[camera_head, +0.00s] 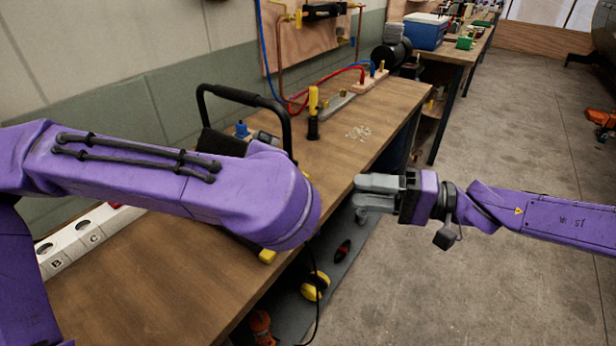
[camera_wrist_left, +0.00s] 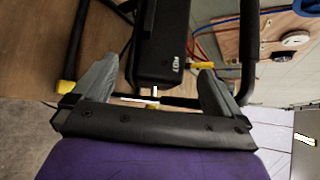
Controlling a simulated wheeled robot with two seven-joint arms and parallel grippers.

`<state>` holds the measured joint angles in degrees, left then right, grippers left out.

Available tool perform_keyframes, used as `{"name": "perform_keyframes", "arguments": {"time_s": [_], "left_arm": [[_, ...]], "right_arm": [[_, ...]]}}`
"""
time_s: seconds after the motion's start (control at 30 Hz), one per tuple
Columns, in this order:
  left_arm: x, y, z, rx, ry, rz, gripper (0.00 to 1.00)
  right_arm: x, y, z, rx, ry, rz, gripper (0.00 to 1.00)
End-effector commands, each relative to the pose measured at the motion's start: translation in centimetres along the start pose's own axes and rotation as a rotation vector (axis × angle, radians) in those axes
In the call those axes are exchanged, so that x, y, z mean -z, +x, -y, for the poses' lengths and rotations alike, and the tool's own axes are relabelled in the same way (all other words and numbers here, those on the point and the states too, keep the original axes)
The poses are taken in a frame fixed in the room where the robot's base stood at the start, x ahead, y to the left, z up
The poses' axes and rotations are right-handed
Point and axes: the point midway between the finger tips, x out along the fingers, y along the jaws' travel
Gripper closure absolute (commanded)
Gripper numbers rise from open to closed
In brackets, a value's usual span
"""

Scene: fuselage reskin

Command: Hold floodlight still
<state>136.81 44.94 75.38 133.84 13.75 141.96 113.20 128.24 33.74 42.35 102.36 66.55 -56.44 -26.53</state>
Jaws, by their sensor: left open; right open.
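The floodlight stands on the workbench with its black tubular frame (camera_head: 246,94) rising behind my left arm, which hides much of it. In the left wrist view, its dark lamp housing (camera_wrist_left: 160,45) and black frame tube (camera_wrist_left: 249,45) show close ahead. My left gripper (camera_wrist_left: 157,92) is open, its grey fingers spread on either side of the housing's lower end. I cannot tell whether they touch it. The left gripper is hidden in the head view. My right gripper (camera_head: 374,193) is open and empty, off the bench's front edge, apart from the floodlight.
The wooden workbench (camera_head: 150,270) runs along the wall. A white socket strip (camera_head: 85,240) lies at left. A lower shelf holds yellow ear muffs (camera_head: 315,286).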

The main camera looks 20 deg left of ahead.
Motion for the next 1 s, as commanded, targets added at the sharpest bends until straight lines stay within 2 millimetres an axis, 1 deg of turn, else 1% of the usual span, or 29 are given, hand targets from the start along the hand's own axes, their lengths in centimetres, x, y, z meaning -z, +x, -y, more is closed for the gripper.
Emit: {"name": "perform_keyframes", "arguments": {"time_s": [0.03, 0.2, 0.33, 0.4, 0.5, 0.7, 0.73, 0.77, 0.8, 0.87, 0.9, 0.97, 1.0], "left_arm": [[0.0, 1.2, -0.1, -0.008, -0.002, 0.001, 0.0], [0.0, 4.9, -0.1, -0.007, -0.002, 0.001, 0.0], [0.0, 6.8, -0.1, -0.004, -0.001, 0.0, 0.0], [0.0, 7.4, 0.0, -0.002, -0.001, 0.0, 0.0], [0.0, 7.9, 0.0, -0.001, -0.001, 0.001, 0.0], [0.0, 7.9, 0.0, 0.0, -0.001, 0.0, 0.0], [0.0, 7.9, 0.0, 0.0, -0.001, 0.0, 0.03], [0.0, 7.9, 0.0, 0.0, -0.001, 0.0, 0.13], [0.0, 7.9, 0.0, 0.0, -0.001, 0.0, 0.26], [0.0, 7.9, 0.0, 0.0, -0.001, 0.0, 0.46], [0.0, 7.9, 0.0, 0.0, 0.0, 0.0, 0.59], [0.0, 7.9, 0.0, -0.001, 0.0, 0.0, 0.78], [0.0, 7.9, -0.1, -0.001, 0.0, 0.0, 0.91]], "right_arm": [[0.0, 0.0, 0.0, -0.001, 0.001, 0.0, 0.57], [0.0, 0.0, -0.1, -0.002, 0.002, 0.0, 0.57], [0.0, 0.0, -0.1, -0.002, 0.002, 0.0, 0.57], [0.0, 0.0, -0.1, -0.002, 0.003, 0.0, 0.57], [0.0, 0.0, -0.1, -0.002, 0.003, 0.0, 0.57], [0.0, 0.0, -0.1, -0.002, 0.003, 0.0, 0.57], [0.0, 0.0, -0.1, -0.002, 0.003, 0.0, 0.57], [0.0, 0.0, -0.1, -0.002, 0.003, 0.0, 0.57], [0.0, 0.0, -0.1, -0.002, 0.003, 0.0, 0.57], [0.0, 0.0, -0.1, -0.002, 0.003, 0.0, 0.57], [0.0, 0.0, -0.1, -0.002, 0.003, 0.0, 0.57], [0.0, 0.0, -0.1, -0.002, 0.003, 0.0, 0.57], [0.0, 0.0, -0.1, -0.002, 0.003, -0.001, 0.57]]}}
